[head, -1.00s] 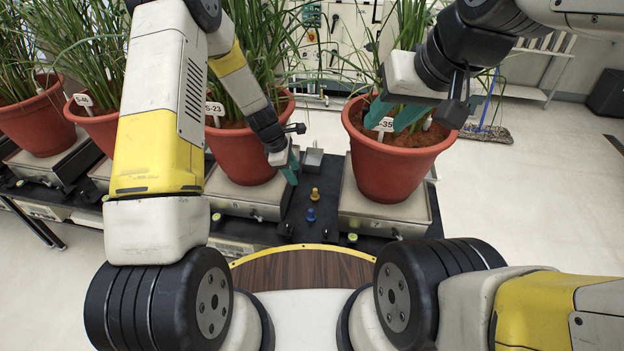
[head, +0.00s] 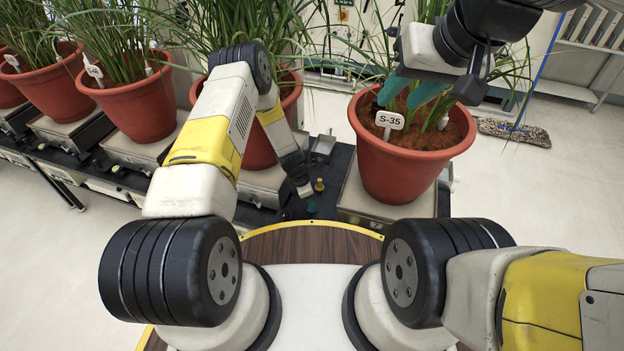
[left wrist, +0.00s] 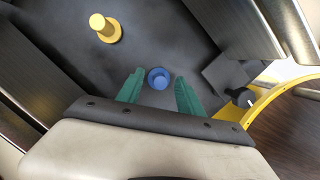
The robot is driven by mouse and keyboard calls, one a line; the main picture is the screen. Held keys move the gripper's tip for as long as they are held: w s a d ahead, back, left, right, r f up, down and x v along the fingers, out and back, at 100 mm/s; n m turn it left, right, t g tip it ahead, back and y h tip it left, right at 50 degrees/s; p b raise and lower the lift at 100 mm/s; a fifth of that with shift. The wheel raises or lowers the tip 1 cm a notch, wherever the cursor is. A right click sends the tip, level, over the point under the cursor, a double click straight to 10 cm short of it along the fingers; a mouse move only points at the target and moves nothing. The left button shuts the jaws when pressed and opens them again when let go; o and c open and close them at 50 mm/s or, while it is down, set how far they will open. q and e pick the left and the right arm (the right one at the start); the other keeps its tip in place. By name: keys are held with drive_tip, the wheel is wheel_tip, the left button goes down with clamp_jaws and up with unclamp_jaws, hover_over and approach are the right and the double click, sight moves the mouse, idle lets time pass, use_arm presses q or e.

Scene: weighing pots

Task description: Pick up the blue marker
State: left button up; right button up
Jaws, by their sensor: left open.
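The blue marker (head: 311,207) is a small round peg on the black bench, beside the scale under the right pot. In the left wrist view the marker (left wrist: 158,78) shows from above, between the two green fingers of my left gripper (left wrist: 159,76). That gripper is open and points down at it; I see no contact, and the height gap is hard to judge. In the head view my left gripper (head: 305,190) is just above the marker, its fingers mostly hidden. My right gripper (head: 408,92) is open and empty over the right pot.
A yellow marker (head: 319,185) stands behind the blue one; it also shows in the left wrist view (left wrist: 104,28). The red pot labelled S-35 (head: 405,165) stands on a scale (head: 365,205) to the right. More potted plants on scales line the left.

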use_arm(q)
drive_tip(key=shift+d+f, duration=0.15)
drive_tip(key=shift+f, duration=0.35)
clamp_jaws()
drive_tip(key=shift+r, duration=0.2)
